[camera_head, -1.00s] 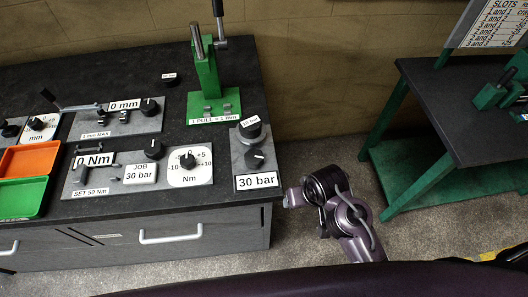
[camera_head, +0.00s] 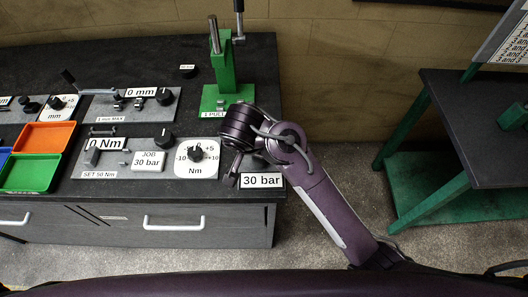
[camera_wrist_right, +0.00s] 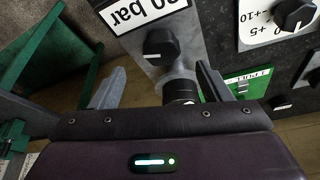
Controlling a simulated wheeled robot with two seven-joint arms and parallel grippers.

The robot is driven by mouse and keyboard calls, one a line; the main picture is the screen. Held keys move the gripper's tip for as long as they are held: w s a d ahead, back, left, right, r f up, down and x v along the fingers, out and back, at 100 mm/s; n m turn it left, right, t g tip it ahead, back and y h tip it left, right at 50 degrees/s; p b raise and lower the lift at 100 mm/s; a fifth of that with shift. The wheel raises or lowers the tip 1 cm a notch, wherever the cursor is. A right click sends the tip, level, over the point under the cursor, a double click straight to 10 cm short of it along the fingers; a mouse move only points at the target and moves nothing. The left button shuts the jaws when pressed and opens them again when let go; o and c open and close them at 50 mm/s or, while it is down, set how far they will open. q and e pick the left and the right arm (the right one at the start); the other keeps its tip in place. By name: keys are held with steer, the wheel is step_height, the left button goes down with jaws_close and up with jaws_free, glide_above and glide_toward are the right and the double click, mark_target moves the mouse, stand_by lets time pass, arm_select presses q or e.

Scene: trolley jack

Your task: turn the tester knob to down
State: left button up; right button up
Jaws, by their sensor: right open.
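The tester panel is the grey plate with the "30 bar" label (camera_head: 262,181) at the bench's right end. In the head view my right arm hides its knob. The right wrist view shows this black knob (camera_wrist_right: 160,46) on the plate beside the label (camera_wrist_right: 146,12), with a pale mark on its lower left side. A second black round part (camera_wrist_right: 181,90) lies nearer my palm. My right gripper (camera_wrist_right: 160,68) is open, its grey fingers apart on either side below the knob, not closed on it. My left gripper is not in view.
A Nm dial panel (camera_head: 197,158) sits left of my gripper. A green press (camera_head: 224,75) stands behind it. Orange (camera_head: 46,137) and green trays lie further left. A dark table with green legs (camera_head: 428,110) stands at right, with clear floor between.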

mark_target(262, 163)
steer(key=x, duration=0.4)
steer(key=p+x, duration=0.1)
steer(key=x, duration=0.2)
steer(key=shift+w, duration=0.3)
steer(key=shift+c, duration=0.3)
steer(key=c, duration=0.9)
